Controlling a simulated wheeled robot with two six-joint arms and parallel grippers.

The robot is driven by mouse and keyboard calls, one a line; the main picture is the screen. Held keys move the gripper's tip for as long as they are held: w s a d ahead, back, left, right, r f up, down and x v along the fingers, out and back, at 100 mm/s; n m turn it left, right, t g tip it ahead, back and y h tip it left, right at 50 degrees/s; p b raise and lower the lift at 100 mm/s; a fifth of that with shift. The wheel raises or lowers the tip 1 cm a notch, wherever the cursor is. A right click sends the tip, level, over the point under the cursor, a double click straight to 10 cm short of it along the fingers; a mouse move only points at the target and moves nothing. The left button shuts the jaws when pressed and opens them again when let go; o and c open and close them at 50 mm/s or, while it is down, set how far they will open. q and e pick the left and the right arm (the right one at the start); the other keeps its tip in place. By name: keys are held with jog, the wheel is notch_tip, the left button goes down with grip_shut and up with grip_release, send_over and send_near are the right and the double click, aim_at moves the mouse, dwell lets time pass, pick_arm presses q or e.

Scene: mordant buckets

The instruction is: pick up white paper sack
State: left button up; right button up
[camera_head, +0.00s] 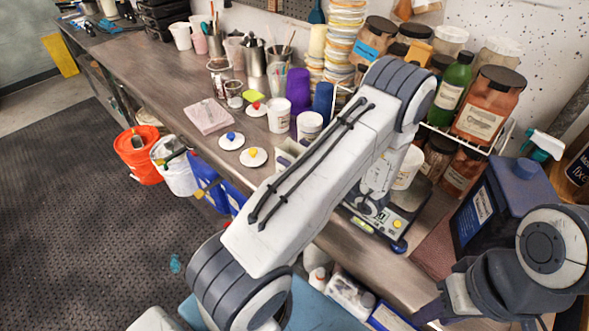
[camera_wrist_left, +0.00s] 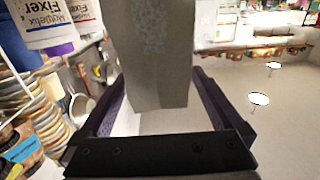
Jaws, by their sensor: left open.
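My left gripper (camera_wrist_left: 158,76) is open in the left wrist view, its dark fingers spread to either side. A pale grey, flat-sided block with a speckled patch (camera_wrist_left: 158,45) reaches down from the top of that view between the fingers. I cannot tell whether it is the white paper sack or whether the fingers touch it. In the head view my left arm crosses the middle and hides its gripper. No white paper sack can be made out clearly there. My right arm's wrist shows at the lower right, but its gripper is not clearly seen.
The bench (camera_head: 150,80) is crowded. A scale (camera_head: 373,218), a white tub (camera_head: 408,168), a green bottle (camera_head: 449,90) and a dark jug (camera_head: 497,205) stand around my left arm. Orange (camera_head: 138,155) and white (camera_head: 175,165) buckets stand on the floor. The dark floor mat is mostly clear.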

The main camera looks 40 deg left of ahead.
aim_at(283, 144)
pick_arm(q)
jog(key=a+p, duration=0.1)
jog(key=a, duration=0.3)
jog(key=shift+r+p, duration=0.1)
jog(key=shift+p, duration=0.2)
jog(key=shift+w+a, duration=0.1)
jog(key=shift+a, duration=0.05)
grip_shut()
